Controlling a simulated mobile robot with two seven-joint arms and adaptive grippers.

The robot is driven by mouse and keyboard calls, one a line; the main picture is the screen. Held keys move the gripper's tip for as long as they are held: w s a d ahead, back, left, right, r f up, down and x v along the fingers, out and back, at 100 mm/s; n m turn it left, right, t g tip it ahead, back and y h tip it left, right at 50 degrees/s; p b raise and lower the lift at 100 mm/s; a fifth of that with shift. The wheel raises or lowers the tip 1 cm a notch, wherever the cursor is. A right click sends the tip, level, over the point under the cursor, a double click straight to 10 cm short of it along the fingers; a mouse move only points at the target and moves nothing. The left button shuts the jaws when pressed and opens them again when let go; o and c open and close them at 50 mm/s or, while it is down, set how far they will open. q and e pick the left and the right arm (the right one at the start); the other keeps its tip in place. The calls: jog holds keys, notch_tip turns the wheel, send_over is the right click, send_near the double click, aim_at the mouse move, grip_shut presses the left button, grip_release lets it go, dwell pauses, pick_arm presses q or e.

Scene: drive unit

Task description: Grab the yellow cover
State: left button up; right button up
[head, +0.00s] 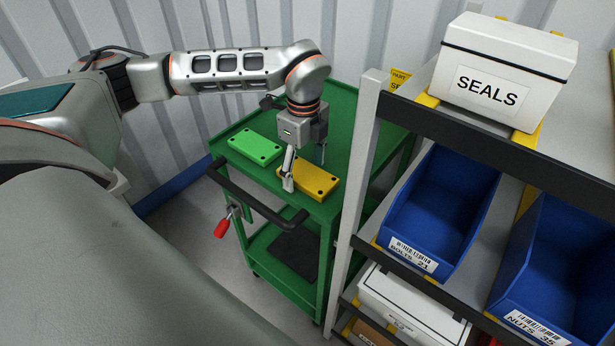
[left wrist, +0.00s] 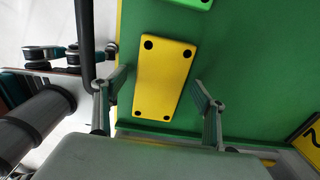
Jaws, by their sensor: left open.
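The yellow cover (head: 311,182) is a flat plate with dark holes at its corners. It lies on the top of the green cart (head: 342,118), near the cart's right front corner. In the left wrist view the yellow cover (left wrist: 165,75) lies between and just beyond the two spread fingers. My left gripper (head: 305,172) is open and empty above the cover, pointing down, with one finger hiding part of it in the head view. In the left wrist view a finger of my left gripper (left wrist: 158,88) stands to each side. My right gripper is not in view.
A bright green cover (head: 255,147) lies left of the yellow one. The cart's dark handle (head: 255,202) runs along its front. A shelf rack with a SEALS box (head: 506,72) and blue bins (head: 440,205) stands close on the right. A red-handled item (head: 223,226) hangs at the cart's side.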

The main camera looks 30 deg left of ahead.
pick_arm(q)
jog(key=c, duration=1.3)
